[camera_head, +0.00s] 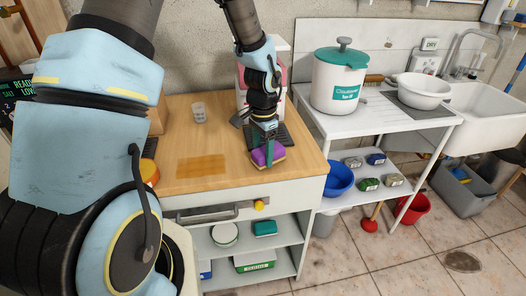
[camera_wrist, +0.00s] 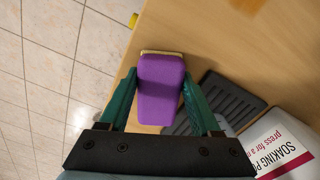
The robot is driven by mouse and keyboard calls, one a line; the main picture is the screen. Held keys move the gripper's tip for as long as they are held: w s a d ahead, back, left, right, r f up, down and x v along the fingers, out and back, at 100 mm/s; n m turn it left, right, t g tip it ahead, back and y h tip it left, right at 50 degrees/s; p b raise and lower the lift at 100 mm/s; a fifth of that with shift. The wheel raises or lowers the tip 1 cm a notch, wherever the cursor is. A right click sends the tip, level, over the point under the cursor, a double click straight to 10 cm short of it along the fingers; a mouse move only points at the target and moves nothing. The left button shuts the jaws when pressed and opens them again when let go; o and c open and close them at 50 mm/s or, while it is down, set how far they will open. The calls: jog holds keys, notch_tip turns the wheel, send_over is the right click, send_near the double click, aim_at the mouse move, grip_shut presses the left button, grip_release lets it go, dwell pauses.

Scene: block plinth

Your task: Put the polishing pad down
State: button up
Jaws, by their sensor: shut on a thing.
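The polishing pad (camera_wrist: 159,88) is a purple block with a pale layer at its far end. In the head view the pad (camera_head: 262,157) is at the right front part of the wooden counter top (camera_head: 215,135). My gripper (camera_wrist: 158,88) has its green fingers on both sides of the pad and is shut on it. My gripper (camera_head: 268,150) also shows in the head view, pointing down with the pad between its fingers. The pad is at or just above the counter top; I cannot tell if it touches. Its underside is hidden.
A dark ribbed mat (camera_wrist: 226,100) and a white soaking dispenser (camera_wrist: 285,145) stand close to the pad. A clear cup (camera_head: 199,112) stands at the back, and an orange-brown patch (camera_head: 201,167) marks the counter's left. The counter's front edge is near the pad.

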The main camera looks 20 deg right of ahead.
aim_at(263, 151)
jog(key=shift+f, duration=0.2)
jog(key=o, duration=1.3)
notch_tip(263, 151, up, 12)
jog(key=b, duration=0.3)
jog(key=s+a+n, duration=0.2)
jog(key=a+n, duration=0.5)
jog(key=a, duration=0.5)
jog(key=s+a+n+t, duration=0.1)
jog(key=a+n, duration=0.5)
jog(key=a, duration=0.7)
jog(key=shift+s+f+n+t, duration=0.3)
jog(key=shift+s+n, duration=0.1)
jog(key=shift+s, duration=0.5)
